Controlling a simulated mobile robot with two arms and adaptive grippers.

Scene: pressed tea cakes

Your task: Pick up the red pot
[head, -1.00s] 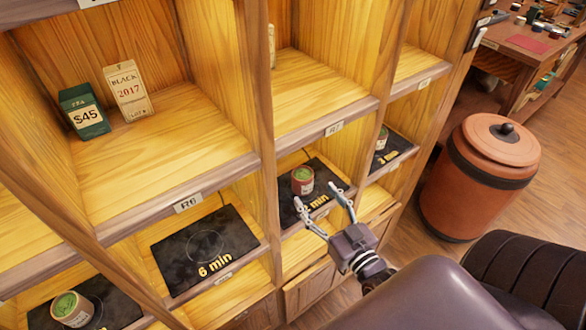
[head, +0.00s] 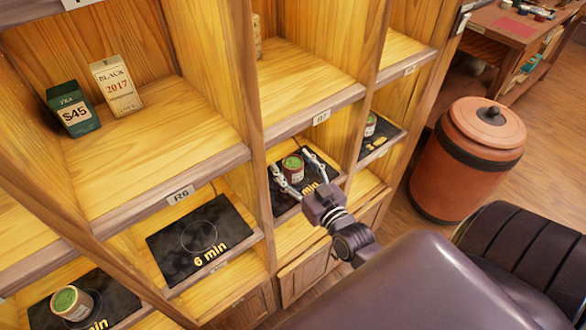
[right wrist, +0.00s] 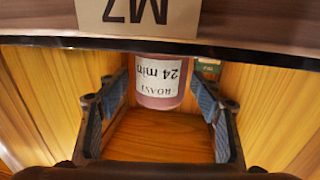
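The red pot (head: 292,170) with a green top stands on a dark plate (head: 285,205) in the middle lower compartment. In the right wrist view the red pot (right wrist: 158,96) appears upside down, with a white label reading "ROAST 24 min". My right gripper (head: 290,161) is open, with one finger on each side of the pot. In the right wrist view gaps show between the pot and both fingers of my right gripper (right wrist: 160,85). My left gripper is not in view.
Another green-topped pot (head: 72,301) stands on a plate at lower left, and one (head: 370,125) in the compartment to the right. Shelf dividers and a front edge (head: 310,125) frame the red pot's compartment. A lidded orange-brown bin (head: 465,165) stands on the floor at right.

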